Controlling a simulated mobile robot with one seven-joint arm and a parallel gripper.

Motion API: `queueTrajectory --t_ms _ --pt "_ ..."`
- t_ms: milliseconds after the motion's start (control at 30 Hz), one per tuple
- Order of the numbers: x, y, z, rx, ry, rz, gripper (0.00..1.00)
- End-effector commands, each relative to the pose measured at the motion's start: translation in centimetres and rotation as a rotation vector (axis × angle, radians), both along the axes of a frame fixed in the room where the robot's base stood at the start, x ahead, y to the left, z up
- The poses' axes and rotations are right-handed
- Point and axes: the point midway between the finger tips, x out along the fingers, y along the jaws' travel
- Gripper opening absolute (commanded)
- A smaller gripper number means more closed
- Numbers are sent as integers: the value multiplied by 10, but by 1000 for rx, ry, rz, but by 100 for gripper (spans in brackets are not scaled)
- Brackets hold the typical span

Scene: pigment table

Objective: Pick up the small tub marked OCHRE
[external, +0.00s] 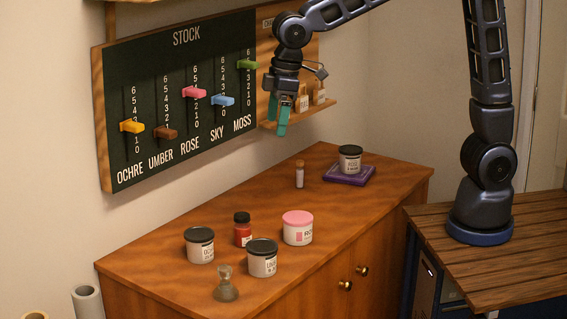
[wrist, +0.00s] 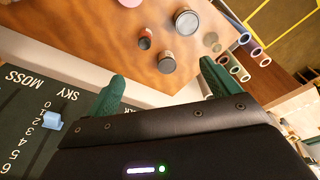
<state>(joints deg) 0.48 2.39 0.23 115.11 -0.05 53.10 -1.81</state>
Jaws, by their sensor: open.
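The small tub whose label begins "OC" (external: 200,250), white with a black lid, stands upright on the wooden cabinet top, near its left end by the wall. In the wrist view, the dark-lidded tub nearest the wall (wrist: 166,62) appears to be the same one, seen from above between my fingertips but well away from them. My gripper (external: 283,122) has green fingers. It hangs high in front of the right end of the stock board, far right of and above the tub. The fingers (wrist: 162,75) are spread, with nothing between them.
Close to the tub stand a red jar (external: 242,233), another black-lidded tub (external: 263,263), a pink-lidded tub (external: 298,232) and a glass piece (external: 225,288). A small vial (external: 300,176) and a tub on a purple pad (external: 348,177) stand farther right. The stock board (external: 150,85) is on the wall.

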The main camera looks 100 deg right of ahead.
Motion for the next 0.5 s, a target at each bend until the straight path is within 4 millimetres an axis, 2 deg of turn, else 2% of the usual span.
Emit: queueTrajectory --t_ms 100,267,500 --pt "33 -1 -22 0 27 3 88" --pt "74 -1 -53 -1 57 6 88" --pt "131 -2 -109 -1 103 11 88"
